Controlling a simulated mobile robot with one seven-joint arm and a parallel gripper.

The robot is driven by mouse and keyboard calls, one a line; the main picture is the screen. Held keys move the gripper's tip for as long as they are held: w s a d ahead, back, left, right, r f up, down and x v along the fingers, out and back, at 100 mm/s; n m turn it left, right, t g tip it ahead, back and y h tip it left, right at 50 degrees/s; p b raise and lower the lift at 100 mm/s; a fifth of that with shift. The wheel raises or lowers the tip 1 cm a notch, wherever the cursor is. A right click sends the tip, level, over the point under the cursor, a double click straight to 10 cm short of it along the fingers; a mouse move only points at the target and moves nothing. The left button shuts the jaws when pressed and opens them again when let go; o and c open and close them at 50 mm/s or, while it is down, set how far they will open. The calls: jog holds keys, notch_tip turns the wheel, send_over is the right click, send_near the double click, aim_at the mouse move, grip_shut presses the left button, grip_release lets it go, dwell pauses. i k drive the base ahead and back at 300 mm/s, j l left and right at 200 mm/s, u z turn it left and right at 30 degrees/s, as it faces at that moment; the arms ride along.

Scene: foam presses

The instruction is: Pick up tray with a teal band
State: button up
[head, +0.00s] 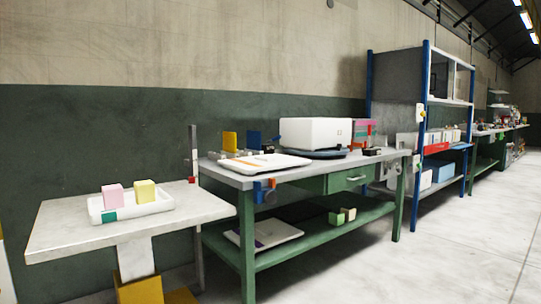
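A white tray (146,211) with a teal band (109,215) on its front wall, toward the left end, lies on the pale table at the left. A pink foam block (113,197) and a yellow foam block (145,191) sit side by side in it, rising above its rim. The tray rests flat, a little in from the table's front edge. My gripper is not in view.
The pale table (70,235) has bare room around the tray. Right of it stands a green workbench (330,184) with an orange-marked white tray (262,162) and a white machine (312,133). Another white tray (272,232) lies on its lower shelf. Floor (400,270) at right is clear.

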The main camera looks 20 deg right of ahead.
aim_at(164, 203)
jog(key=i+l+z, duration=0.15)
jog(key=i+z, duration=0.15)
jog(key=i, duration=0.65)
jog(key=i+j+z, duration=0.1)
jog(key=i+z, duration=0.15)
jog(key=i, duration=0.7)
